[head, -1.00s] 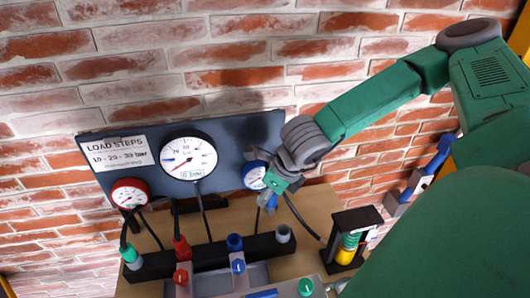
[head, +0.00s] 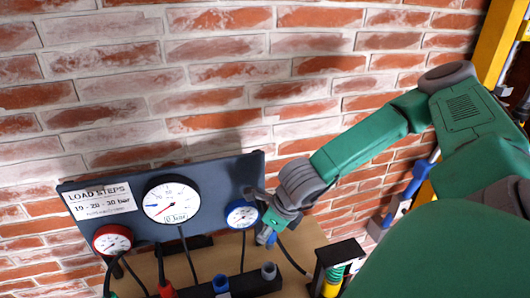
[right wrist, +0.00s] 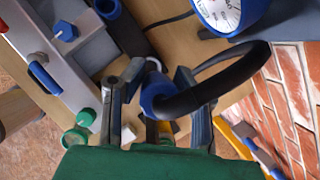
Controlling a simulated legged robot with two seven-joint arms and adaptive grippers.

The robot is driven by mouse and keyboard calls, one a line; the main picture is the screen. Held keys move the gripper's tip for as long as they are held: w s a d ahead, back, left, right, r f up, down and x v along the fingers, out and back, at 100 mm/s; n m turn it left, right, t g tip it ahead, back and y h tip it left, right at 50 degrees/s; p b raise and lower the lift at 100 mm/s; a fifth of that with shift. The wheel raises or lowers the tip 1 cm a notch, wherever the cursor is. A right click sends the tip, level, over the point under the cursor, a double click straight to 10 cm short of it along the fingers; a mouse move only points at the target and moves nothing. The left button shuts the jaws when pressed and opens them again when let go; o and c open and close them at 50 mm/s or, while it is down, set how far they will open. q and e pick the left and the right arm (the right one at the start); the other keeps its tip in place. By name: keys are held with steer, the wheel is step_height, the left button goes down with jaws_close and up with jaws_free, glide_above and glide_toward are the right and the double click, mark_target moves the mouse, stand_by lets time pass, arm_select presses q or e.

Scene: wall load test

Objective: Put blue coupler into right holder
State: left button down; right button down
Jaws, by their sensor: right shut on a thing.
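The blue coupler (right wrist: 154,94) is between the fingers of my right gripper (right wrist: 155,97), with a black hose curving from it to the right. In the head view, my right gripper (head: 267,236) is shut on it, just below the blue gauge; the coupler is mostly hidden there. A grey cup-shaped holder (head: 268,271) stands at the right end of the black bar, just below the gripper and apart from it in the picture. My left gripper is not in view.
A dark panel (head: 100,226) carries a red gauge (head: 112,240), a white gauge (head: 171,202) and a blue gauge (head: 242,215). A blue socket (head: 220,284) and a red coupler (head: 167,290) are further left. A black frame stand (head: 340,254) is to the right.

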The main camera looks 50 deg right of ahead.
stand_by(0.3)
steer(key=shift+f+b, duration=2.65)
steer(key=shift+f, duration=0.55)
steer(key=shift+a+f, duration=0.1)
steer(key=shift+f, duration=0.1)
steer(key=shift+f+b, duration=0.75)
steer(key=shift+f, duration=0.1)
steer(key=shift+f+b, duration=0.35)
steer(key=shift+f, duration=0.1)
steer(key=shift+f, duration=0.15)
steer(key=shift+f+b, duration=0.55)
steer(key=shift+f, duration=0.15)
